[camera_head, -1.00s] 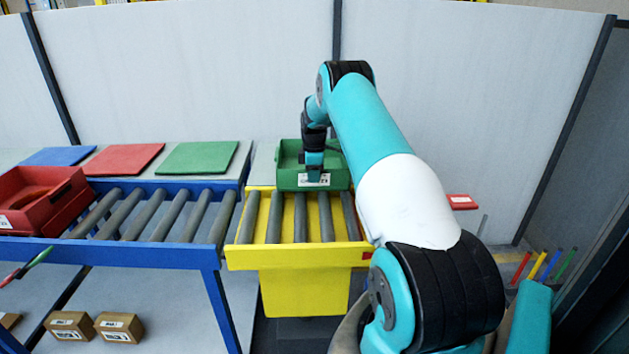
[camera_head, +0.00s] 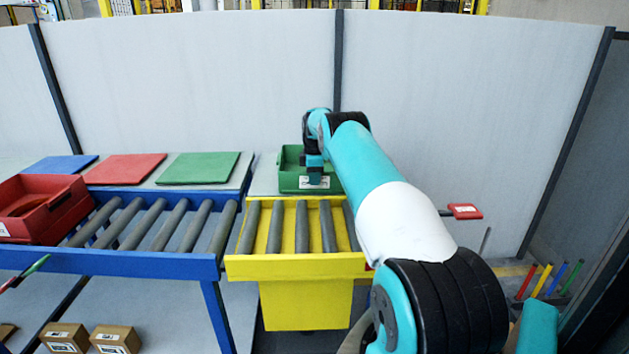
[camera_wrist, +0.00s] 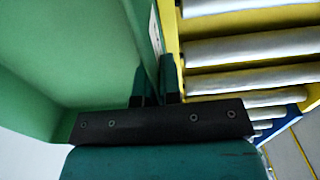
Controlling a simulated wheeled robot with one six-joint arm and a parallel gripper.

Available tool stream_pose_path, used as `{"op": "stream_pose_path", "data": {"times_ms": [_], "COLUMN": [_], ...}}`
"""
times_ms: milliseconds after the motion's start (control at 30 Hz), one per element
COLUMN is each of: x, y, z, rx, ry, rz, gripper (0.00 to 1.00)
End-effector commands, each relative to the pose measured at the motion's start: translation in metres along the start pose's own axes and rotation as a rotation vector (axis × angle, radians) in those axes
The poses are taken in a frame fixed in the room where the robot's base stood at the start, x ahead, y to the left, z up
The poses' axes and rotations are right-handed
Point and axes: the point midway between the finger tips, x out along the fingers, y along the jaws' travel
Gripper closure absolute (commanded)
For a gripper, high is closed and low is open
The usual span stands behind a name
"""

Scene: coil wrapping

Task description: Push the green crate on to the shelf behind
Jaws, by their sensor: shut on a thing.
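The green crate (camera_head: 290,180) sits at the far end of the yellow roller conveyor, resting on the grey shelf (camera_head: 264,180) behind it; its front lower edge is at about the rollers' back edge. A white label marks its front wall. My gripper (camera_head: 314,180) is above the front wall, shut on it, with one finger inside and one outside. In the wrist view my gripper (camera_wrist: 155,85) straddles the crate's green wall (camera_wrist: 146,40). My arm hides part of the crate's right side.
The yellow roller conveyor (camera_head: 300,268) is empty. A grey wall panel (camera_head: 230,90) rises behind the shelf.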

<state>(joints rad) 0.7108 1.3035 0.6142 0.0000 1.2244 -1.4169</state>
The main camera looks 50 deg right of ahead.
Motion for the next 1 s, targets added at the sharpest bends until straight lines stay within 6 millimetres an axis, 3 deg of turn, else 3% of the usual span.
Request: {"op": "stream_pose_path", "data": {"times_ms": [33,100,167,200,567,767,1000], "x": [-0.001,-0.001,-0.001,-0.001,-0.007,-0.046,-0.11], "y": [0.001,0.001,0.0,0.0,0.0,0.001,0.001], "z": [0.0,0.0,0.0,0.0,0.0,0.0,0.0], "rx": [0.0,0.0,0.0,0.0,0.0,0.0,0.0], "ry": [0.0,0.0,0.0,0.0,0.0,0.001,0.001], "rz": [0.003,0.003,0.002,0.002,0.0,0.006,0.005], "gripper": [1.0,0.81,0.67,0.65,0.65,0.65,0.65]}}
